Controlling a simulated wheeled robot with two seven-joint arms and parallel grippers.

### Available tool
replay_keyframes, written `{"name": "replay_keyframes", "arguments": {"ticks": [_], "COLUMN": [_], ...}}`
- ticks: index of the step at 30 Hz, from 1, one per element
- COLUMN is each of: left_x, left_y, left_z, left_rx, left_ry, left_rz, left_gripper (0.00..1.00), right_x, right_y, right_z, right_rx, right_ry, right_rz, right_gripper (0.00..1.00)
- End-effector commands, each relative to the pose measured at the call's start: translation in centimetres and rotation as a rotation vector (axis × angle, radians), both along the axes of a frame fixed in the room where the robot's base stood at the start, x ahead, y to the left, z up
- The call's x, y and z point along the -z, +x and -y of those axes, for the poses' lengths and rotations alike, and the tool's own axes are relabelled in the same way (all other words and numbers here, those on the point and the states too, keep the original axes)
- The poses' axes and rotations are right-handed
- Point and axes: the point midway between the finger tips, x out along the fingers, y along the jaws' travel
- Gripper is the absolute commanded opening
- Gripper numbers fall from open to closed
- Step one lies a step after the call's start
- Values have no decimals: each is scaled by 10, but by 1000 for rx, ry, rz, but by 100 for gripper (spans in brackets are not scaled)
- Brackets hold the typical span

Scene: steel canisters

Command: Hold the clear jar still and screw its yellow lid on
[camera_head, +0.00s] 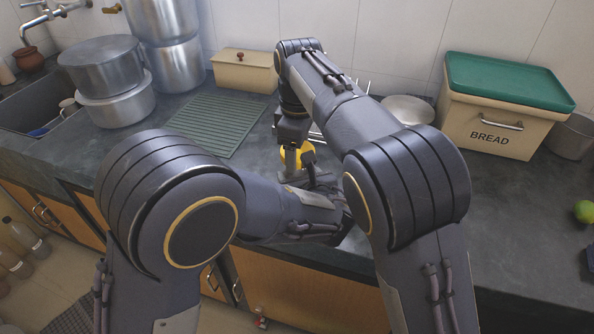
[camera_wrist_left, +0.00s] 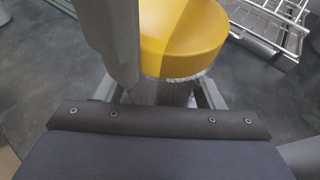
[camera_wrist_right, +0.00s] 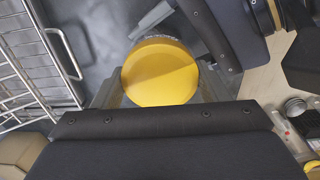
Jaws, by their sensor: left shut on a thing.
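The yellow lid (camera_head: 306,150) shows partly behind my right gripper (camera_head: 292,165) in the head view. In the left wrist view the lid (camera_wrist_left: 185,35) sits at the top of the jar (camera_wrist_left: 165,92), whose wall looks grey and speckled. I cannot tell how far the lid is threaded. My left gripper (camera_wrist_left: 160,97) is shut on the jar below the lid. In the right wrist view the lid (camera_wrist_right: 160,73) lies between the fingers of my right gripper, which points down over it. I cannot tell whether those fingers touch the lid. The jar is mostly hidden in the head view.
A wire rack (camera_wrist_right: 30,70) stands close by. A green ribbed mat (camera_head: 215,122) lies to the left, with steel canisters (camera_head: 165,45) and pots behind. A cream box (camera_head: 245,72) stands at the back, and a bread bin (camera_head: 495,128) at the right.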

Motion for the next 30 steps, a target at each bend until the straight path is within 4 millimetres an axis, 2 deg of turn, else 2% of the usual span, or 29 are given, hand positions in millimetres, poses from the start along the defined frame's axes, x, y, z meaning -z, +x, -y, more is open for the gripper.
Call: {"name": "replay_keyframes", "arguments": {"ticks": [4,7,13,30], "left_x": [2,2,2,2], "left_y": [-1,-1,-1,-1], "left_z": [0,0,0,2], "left_rx": [1,1,-1,7], "left_ry": [1,1,0,0], "left_rz": [-4,-4,-4,-4], "left_gripper": [0,0,0,0], "right_x": [0,0,0,0], "right_y": [0,0,0,0], "right_z": [0,0,0,-2], "right_rx": [10,98,510,488], "right_ry": [0,4,16,17], "right_rz": [0,-2,-6,-3], "right_gripper": [40,40,45,44]}}
